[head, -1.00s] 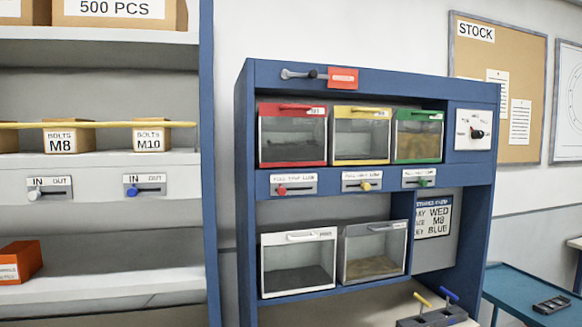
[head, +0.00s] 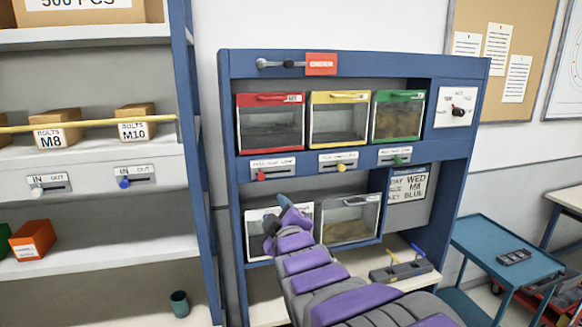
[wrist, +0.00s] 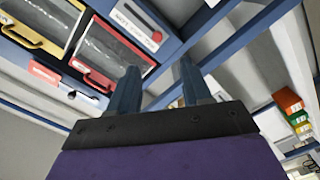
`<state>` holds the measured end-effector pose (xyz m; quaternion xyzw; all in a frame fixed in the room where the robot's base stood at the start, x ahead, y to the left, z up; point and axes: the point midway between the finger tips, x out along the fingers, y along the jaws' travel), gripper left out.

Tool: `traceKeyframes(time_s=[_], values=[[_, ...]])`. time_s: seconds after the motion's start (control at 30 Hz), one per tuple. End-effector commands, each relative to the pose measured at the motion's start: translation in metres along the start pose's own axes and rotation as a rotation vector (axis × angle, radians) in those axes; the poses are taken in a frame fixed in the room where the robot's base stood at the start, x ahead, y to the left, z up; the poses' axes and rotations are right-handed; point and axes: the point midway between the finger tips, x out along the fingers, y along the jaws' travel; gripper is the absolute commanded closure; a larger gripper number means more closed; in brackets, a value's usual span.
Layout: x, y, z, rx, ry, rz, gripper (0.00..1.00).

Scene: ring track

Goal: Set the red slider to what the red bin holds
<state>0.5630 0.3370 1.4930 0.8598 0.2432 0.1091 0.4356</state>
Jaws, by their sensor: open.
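The red bin (head: 270,124) is the upper left bin of the blue cabinet. Its clear front shows dark grey contents in the lower part; the exact level is unclear. The red slider (head: 261,176) is just below it, its knob near the left end of its slot under a small, blurred label that appears to read full, half, low. My gripper (wrist: 158,66) is open and empty in the wrist view, with the red bin (wrist: 108,55) and red slider (wrist: 157,37) beyond the fingers. In the head view my arm reaches up in front of the lower left bin, below the slider.
Yellow and green bins (head: 338,120) (head: 398,116) have their own yellow slider (head: 341,167) and green slider (head: 398,160). A red tag (head: 321,65) and dial (head: 458,108) are on the cabinet. A shelf post (head: 190,150) stands left; a teal cart (head: 505,250) stands right.

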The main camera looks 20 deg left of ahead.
Motion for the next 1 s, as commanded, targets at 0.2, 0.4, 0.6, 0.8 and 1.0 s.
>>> traceKeyframes(time_s=[0.2,0.4,0.6,0.8,1.0], values=[[0.012,0.001,-0.011,-0.014,0.027,0.013,0.51],[0.037,0.001,-0.009,-0.011,0.023,0.011,0.51],[0.063,0.002,-0.01,-0.011,0.023,0.012,0.51],[0.088,0.005,-0.009,-0.008,0.023,0.013,0.51],[0.115,0.005,-0.011,-0.009,0.025,0.015,0.51]])
